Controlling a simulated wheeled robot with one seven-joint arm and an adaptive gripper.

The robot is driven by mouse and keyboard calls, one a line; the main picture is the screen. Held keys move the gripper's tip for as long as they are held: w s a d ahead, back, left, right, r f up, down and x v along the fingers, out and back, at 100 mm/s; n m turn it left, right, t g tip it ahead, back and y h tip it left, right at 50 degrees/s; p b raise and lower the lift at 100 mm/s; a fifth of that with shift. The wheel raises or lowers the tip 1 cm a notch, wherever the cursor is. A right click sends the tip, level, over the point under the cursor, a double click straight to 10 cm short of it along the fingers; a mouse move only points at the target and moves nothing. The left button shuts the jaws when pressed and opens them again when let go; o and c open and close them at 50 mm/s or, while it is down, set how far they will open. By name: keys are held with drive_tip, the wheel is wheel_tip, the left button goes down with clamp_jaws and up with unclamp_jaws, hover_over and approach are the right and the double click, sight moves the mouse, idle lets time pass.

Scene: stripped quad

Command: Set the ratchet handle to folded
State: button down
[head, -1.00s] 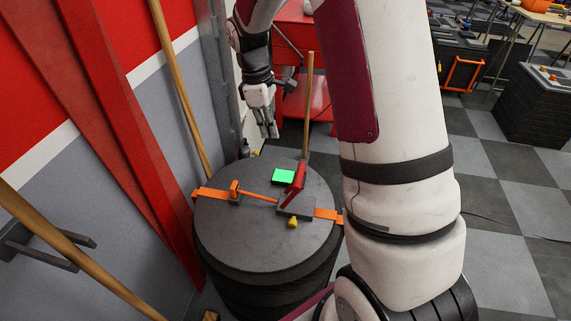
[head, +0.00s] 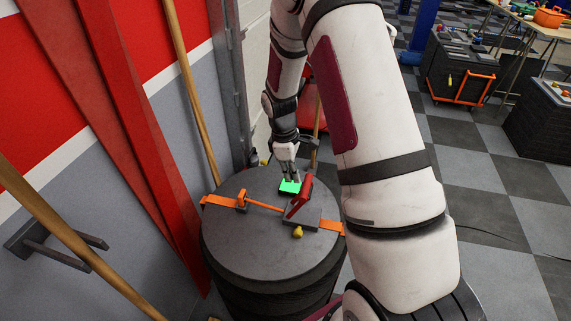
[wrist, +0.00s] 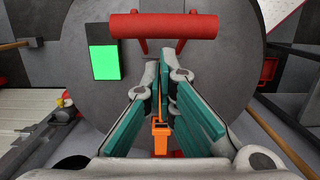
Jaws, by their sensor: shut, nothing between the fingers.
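The red ratchet handle (head: 300,196) stands raised and tilted on its grey base (head: 303,215), on top of a round dark drum stack. In the wrist view the red handle (wrist: 165,25) is a crossbar with two arms, just beyond my fingertips. An orange strap (head: 265,206) runs from the ratchet to an orange hook piece (head: 241,199).
A small yellow piece (head: 297,232) sits in front of the ratchet base. Wooden poles (head: 190,90) and red beams (head: 120,120) stand at the left. The drum's front area is clear.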

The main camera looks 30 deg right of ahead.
sight(307, 184)
drive_tip(key=shift+s+d+f, duration=0.25)
drive_tip(key=shift+s, duration=0.05)
drive_tip(key=shift+d, duration=0.1)
drive_tip(key=shift+s+d+p, duration=0.2)
drive_tip(key=shift+s+p, duration=0.1)
drive_tip(key=shift+p, duration=0.15)
drive_tip(key=shift+s+d+t+y, duration=0.2)
drive_tip(key=shift+t+y, duration=0.1)
drive_tip(key=shift+s+d+f+t+y+p, duration=0.2)
drive_tip(key=shift+s+d+t+y+p, duration=0.4)
drive_tip(key=shift+s+d+p, duration=0.55)
drive_tip(key=shift+s+d+f+t+y+p, duration=0.75)
drive_tip(key=shift+s+d+f+t+y, duration=0.3)
drive_tip(key=shift+f, duration=0.65)
drive_tip(key=shift+s+d+f+t+y+p, duration=0.75)
drive_tip(key=shift+s+d+f, duration=0.45)
drive_tip(key=shift+f, duration=0.5)
drive_tip(key=shift+s+d+f+t+y+p, duration=0.7)
drive_tip(key=shift+s+d+f+t+y, duration=0.35)
drive_tip(key=shift+f, duration=0.65)
